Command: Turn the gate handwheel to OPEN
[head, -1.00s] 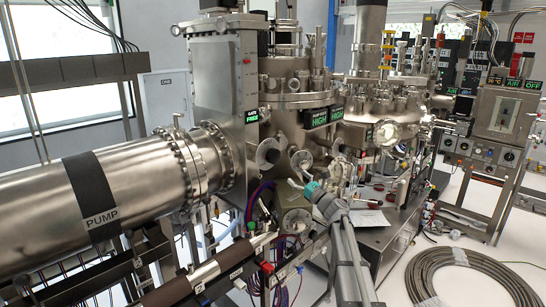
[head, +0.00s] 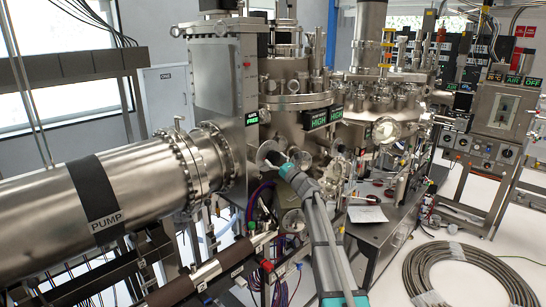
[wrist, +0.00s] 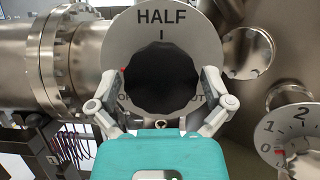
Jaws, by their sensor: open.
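The gate handwheel (wrist: 160,72) is a dark, round, lobed knob in front of a pale dial plate (wrist: 160,20) marked HALF at the top. The lower dial lettering is mostly hidden by my fingers and the knob. A small red mark shows at the knob's left edge. My gripper (wrist: 160,80) is open, one finger on each side of the knob; I cannot tell whether they touch it. In the head view my gripper (head: 280,162) is at the plate (head: 269,153) below the gate housing (head: 222,75). A small green sign (head: 252,118) there seems to read GATE FREE.
In the wrist view a smaller dial (wrist: 285,135) with numbers and a red mark is at the lower right, and a flanged pipe (wrist: 50,60) is at the left. The PUMP cylinder (head: 140,175) fills the head view's left. A coiled hose (head: 460,275) lies on the floor.

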